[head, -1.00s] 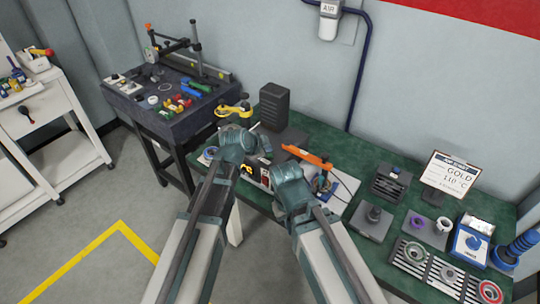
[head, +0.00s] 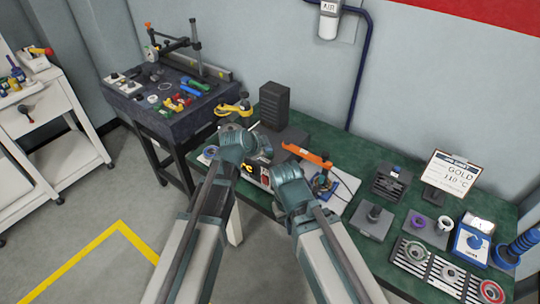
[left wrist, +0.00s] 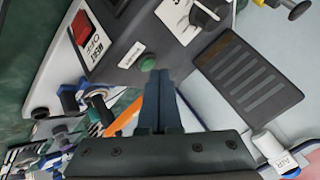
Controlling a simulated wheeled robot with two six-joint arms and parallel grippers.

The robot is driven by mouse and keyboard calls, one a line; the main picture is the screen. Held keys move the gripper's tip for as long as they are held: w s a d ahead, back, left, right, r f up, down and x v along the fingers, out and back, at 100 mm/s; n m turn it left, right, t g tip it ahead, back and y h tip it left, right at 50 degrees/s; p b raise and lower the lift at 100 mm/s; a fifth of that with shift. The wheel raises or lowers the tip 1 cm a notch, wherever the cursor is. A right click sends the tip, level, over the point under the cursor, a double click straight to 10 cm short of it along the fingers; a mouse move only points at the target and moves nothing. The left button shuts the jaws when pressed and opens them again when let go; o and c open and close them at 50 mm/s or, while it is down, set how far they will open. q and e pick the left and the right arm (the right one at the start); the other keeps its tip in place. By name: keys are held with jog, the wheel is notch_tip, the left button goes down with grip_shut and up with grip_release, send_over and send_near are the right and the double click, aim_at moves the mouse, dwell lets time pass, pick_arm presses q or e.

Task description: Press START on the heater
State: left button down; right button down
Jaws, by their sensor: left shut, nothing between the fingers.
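The heater's dark body (left wrist: 125,75) fills the upper part of the left wrist view. It carries a red rocker switch (left wrist: 80,27) beside HEAT and OFF lettering, a black knob (left wrist: 208,14), and a green button (left wrist: 147,62) with a small unreadable label. My left gripper (left wrist: 158,75) is shut and empty, its tips right beside the green button; contact cannot be told. In the head view, my left gripper (head: 262,150) is over the heater and partly hides its front. My right gripper (head: 290,178) is just right of it; its fingers are hidden.
A dark ribbed tower (head: 273,105) stands behind the grippers on the green bench (head: 350,165). An orange-handled tool (head: 307,154) lies close to the right gripper. Fixtures and a GOLD 110 °C sign (head: 452,173) stand at the right. A side table (head: 150,115) holds tools.

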pick_arm(q)
jog(key=shift+f+b, duration=0.35)
jog(key=shift+f, duration=0.15)
dwell(0.6)
dwell(0.3)
jog(key=shift+r+p, duration=0.8)
jog(key=shift+r, duration=0.05)
notch_tip(320, 180, up, 5)
jog(key=p, duration=0.5)
dwell(0.6)
